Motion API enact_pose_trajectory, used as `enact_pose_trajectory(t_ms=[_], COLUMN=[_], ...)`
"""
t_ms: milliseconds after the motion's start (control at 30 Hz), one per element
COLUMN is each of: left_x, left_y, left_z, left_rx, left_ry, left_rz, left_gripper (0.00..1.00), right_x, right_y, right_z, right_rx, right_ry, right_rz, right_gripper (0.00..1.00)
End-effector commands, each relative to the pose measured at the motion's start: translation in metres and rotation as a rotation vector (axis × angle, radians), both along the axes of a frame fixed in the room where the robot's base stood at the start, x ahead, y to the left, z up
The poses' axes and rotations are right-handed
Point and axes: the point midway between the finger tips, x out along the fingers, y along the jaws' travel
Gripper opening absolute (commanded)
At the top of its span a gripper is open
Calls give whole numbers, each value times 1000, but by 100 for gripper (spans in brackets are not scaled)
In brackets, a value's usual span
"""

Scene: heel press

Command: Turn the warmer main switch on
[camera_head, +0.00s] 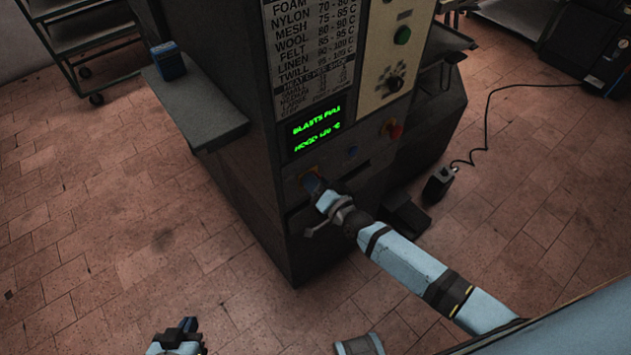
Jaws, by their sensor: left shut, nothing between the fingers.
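The warmer is a dark cabinet (235,125) with a lit green display (317,130) on its front. My left gripper (188,325) is shut and empty, low over the floor at the bottom left, away from the cabinet.
A side shelf (197,110) holds a blue box (169,63).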

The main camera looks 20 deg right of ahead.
Motion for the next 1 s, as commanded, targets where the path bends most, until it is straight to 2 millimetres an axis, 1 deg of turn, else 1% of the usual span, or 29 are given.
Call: enact_pose_trajectory(t_ms=[67, 167, 267, 500, 600, 700, 800, 1000], left_x=[0, 0, 0, 1, 1, 1, 1, 1], left_y=[0, 0, 0, 0, 0, 0, 0, 0], left_z=[0, 1, 1, 2, 2, 2, 1, 1], left_rx=[0, 0, 0, 0, 0, -2, -1, -1], left_ry=[0, 0, -1, -3, -4, -4, -3, -2], left_rz=[0, 0, 0, 0, 0, -1, -1, -1], left_gripper=[0, 0, 0, 0, 0, 0, 0, 0], right_x=[-2, -11, -27, -80, -99, -114, -124, -130], right_y=[-1, -4, -10, -29, -36, -42, -45, -47], right_z=[0, 0, -1, -1, -1, -1, -1, 0], right_rx=[0, 0, -2, -1, -1, 0, 0, 0], right_ry=[0, 0, 2, 3, 3, 1, 1, 0], right_rz=[0, 0, 1, 0, 1, 0, 0, 0], right_gripper=[39, 39, 39, 39, 39, 39, 39, 39])
